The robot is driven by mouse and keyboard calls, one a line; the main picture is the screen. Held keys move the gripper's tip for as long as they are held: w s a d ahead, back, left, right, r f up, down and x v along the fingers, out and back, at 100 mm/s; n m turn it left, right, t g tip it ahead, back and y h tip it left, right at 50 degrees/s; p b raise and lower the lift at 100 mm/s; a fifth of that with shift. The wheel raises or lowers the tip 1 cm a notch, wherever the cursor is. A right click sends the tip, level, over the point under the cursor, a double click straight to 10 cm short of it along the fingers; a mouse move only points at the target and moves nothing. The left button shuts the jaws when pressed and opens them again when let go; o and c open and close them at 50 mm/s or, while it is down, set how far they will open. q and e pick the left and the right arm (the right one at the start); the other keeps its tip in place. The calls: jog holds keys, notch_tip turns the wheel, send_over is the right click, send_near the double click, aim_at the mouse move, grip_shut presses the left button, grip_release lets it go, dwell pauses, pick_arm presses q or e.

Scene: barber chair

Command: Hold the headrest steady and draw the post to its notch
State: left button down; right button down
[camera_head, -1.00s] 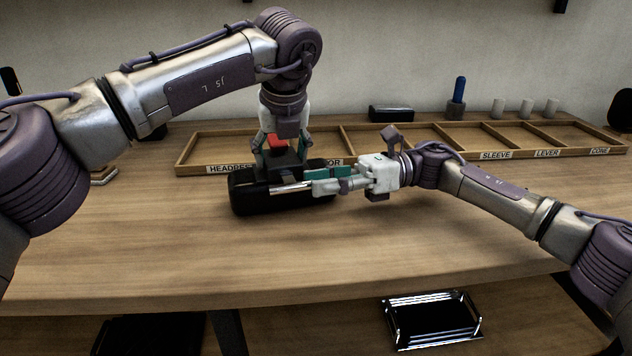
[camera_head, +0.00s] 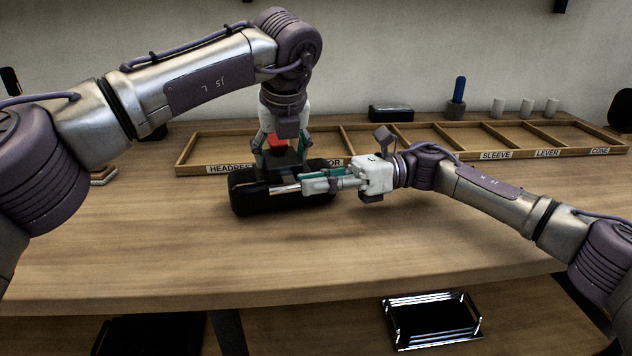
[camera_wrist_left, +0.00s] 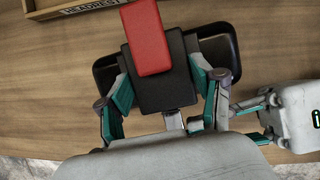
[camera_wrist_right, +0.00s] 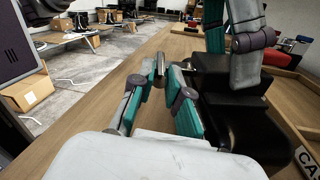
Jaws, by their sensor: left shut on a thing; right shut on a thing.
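The black padded headrest (camera_head: 245,200) lies on the table, below my left gripper. My left gripper (camera_head: 283,163) points down and is shut on the black block with a red top (camera_wrist_left: 149,40) at the headrest. In the left wrist view the block (camera_wrist_left: 165,88) sits between its fingers. A bright metal post (camera_head: 284,189) shows along the headrest's near side, level with the table. My right gripper (camera_head: 309,186) comes in from the right and is shut on the post's right end. Its fingers hide that end, and no notch can be made out.
A wooden sorting tray (camera_head: 405,160) with labelled compartments stands behind. Further back are a dark box (camera_head: 391,113), a blue-handled tool (camera_head: 457,97) and several pale cups. A shiny metal rack (camera_head: 432,318) is below the table's front edge. The front table area is clear.

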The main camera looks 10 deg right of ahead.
pick_arm(q)
jog(key=shift+r, duration=0.1)
pick_arm(e)
jog(key=shift+s+d, duration=0.2)
jog(key=shift+s, duration=0.55)
pick_arm(q)
jog(key=shift+a, duration=0.1)
pick_arm(e)
jog(key=c, duration=1.1)
grip_release()
jog(key=shift+c, duration=0.2)
jog(key=d, duration=0.4)
jog(key=w+d, duration=0.1)
jog(key=d, duration=0.3)
jog(key=w+d, duration=0.1)
jog(key=d, duration=0.2)
jog(key=shift+w+d, duration=0.2)
jog(key=shift+d, duration=0.2)
